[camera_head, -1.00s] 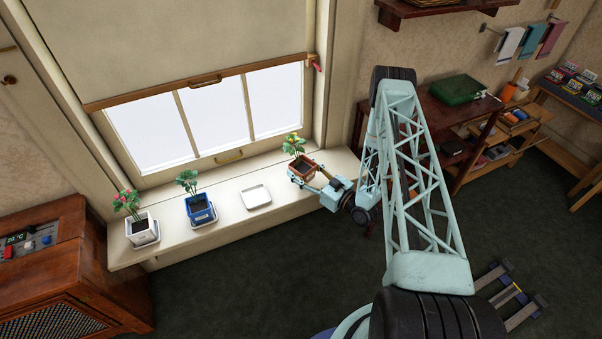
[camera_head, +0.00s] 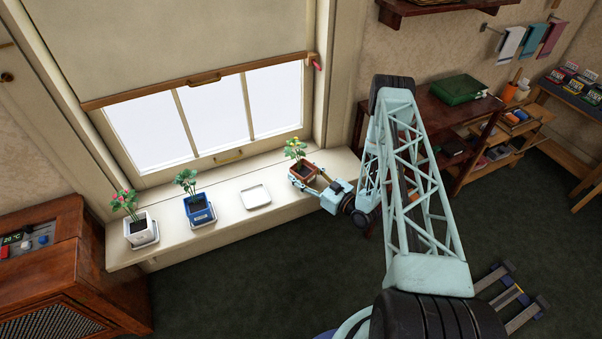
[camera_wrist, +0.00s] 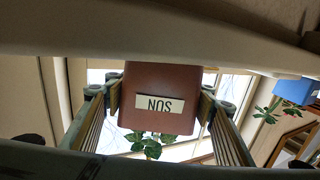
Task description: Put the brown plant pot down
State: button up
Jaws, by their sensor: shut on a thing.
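The brown plant pot (camera_head: 304,172), with a leafy plant with a yellow bloom in it, is upright at the right end of the window sill (camera_head: 232,196). My gripper (camera_head: 306,181) is shut on it, with one finger on each side. In the wrist view the picture is upside down.
A blue pot (camera_head: 199,213) and a white pot (camera_head: 141,228), both planted, stand on saucers farther left on the sill. The window (camera_head: 200,115) is behind. A wooden cabinet (camera_head: 70,262) is at the left, a shelf unit with a green case (camera_head: 457,90) at the right.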

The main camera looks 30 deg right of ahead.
jog(key=shift+f, duration=0.1)
jog(key=o, duration=1.1)
jog(key=shift+c, duration=0.2)
jog(key=shift+s, duration=0.1)
jog(key=shift+p+v, duration=1)
jog(key=shift+v, duration=4.9)
